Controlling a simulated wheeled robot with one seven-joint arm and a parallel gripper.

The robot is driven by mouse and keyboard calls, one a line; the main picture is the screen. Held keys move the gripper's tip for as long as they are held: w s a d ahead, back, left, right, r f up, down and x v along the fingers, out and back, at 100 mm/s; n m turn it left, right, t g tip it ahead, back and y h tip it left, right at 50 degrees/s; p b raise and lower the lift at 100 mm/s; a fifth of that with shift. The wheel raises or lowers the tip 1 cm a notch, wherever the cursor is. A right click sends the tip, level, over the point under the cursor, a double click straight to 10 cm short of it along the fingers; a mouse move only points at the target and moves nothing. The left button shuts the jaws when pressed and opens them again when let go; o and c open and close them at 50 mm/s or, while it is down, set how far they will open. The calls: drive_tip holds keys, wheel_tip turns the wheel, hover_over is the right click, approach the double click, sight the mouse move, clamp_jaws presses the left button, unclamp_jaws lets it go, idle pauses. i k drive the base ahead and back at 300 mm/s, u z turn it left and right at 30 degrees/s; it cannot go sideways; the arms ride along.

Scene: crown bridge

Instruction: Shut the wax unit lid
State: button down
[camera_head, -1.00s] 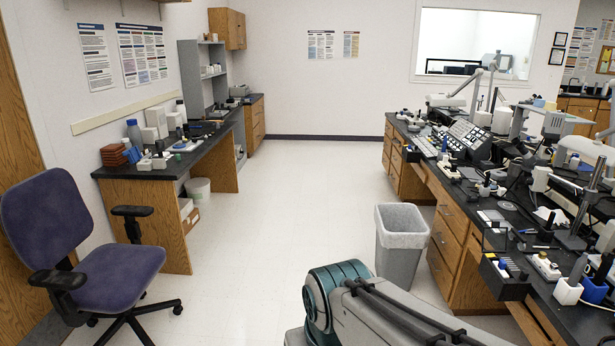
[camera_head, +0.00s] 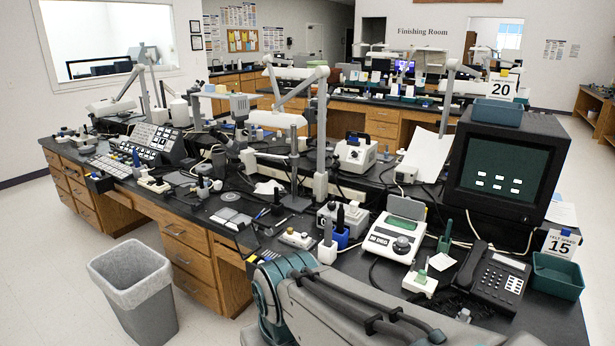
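No thing is clearly marked as the wax unit. A white unit (camera_head: 391,241) with a dark dial and a "DEG" label stands on the near right part of the black bench. A boxy white unit with a round dial (camera_head: 355,153) stands farther back, and a low grey-white box (camera_head: 343,217) stands left of the labelled unit. My arm shows at the bottom middle, in front of the bench; my gripper is out of view.
The black bench (camera_head: 232,213) is crowded with tools, lamps and cords. A dark monitor (camera_head: 508,170), a telephone (camera_head: 492,277) and a green bin (camera_head: 557,275) stand at right. A grey waste bin (camera_head: 135,295) stands before the drawers. The floor at left is clear.

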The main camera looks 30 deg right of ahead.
sight(406, 208)
drive_tip(key=z, duration=0.75)
drive_tip(key=i, duration=1.55)
drive_tip(key=z, duration=0.45)
